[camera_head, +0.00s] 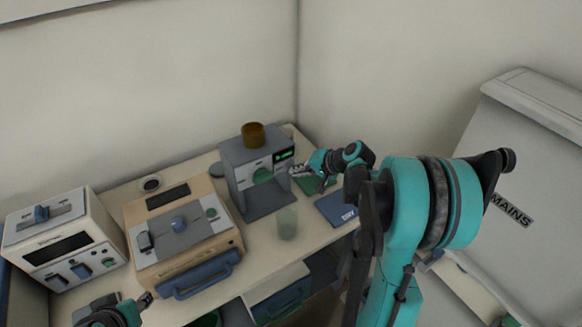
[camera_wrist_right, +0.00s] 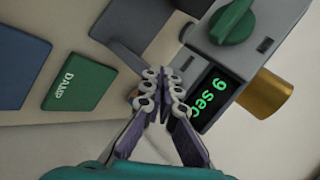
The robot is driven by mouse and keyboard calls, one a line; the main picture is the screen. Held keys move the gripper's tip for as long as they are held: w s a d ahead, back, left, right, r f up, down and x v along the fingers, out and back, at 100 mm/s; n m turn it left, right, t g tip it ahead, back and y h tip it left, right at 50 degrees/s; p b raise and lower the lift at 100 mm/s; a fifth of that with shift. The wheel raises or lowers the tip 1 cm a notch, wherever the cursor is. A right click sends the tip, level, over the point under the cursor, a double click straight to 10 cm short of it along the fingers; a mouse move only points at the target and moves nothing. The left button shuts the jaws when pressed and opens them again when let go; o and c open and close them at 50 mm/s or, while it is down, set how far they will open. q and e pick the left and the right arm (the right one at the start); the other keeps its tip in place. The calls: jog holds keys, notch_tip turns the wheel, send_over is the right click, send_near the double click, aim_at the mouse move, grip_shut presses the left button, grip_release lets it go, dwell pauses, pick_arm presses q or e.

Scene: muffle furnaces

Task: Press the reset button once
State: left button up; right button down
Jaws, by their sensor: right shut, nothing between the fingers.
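A grey machine (camera_head: 246,165) stands at the back of the bench, with a green knob (camera_wrist_right: 232,22) and a lit display (camera_wrist_right: 210,98) reading "9 sec" in the right wrist view. My right gripper (camera_head: 300,170) is at the machine's right front edge, close to the display. In the wrist view its fingertips (camera_wrist_right: 165,86) are together and empty, and overlap the display's edge. I cannot tell whether they touch the machine. No button labelled reset is readable; a small orange patch shows partly behind the fingers. My left gripper (camera_head: 146,300) is at the bottom left, mostly cut off.
A beige furnace (camera_head: 205,255) with a blue handle and a white control box (camera_head: 60,262) stand to the left. A brown cup (camera_head: 253,134) tops the grey machine. A translucent cup (camera_head: 287,223), blue card (camera_head: 337,207) and green DAMP card (camera_wrist_right: 78,82) lie nearby. A MAINS panel (camera_head: 512,211) is at right.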

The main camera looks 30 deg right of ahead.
jog(key=shift+w, duration=0.45)
dwell(0.6)
jog(key=shift+s, duration=0.9)
jog(key=s, duration=0.5)
jog(key=shift+d, duration=0.25)
dwell(0.7)
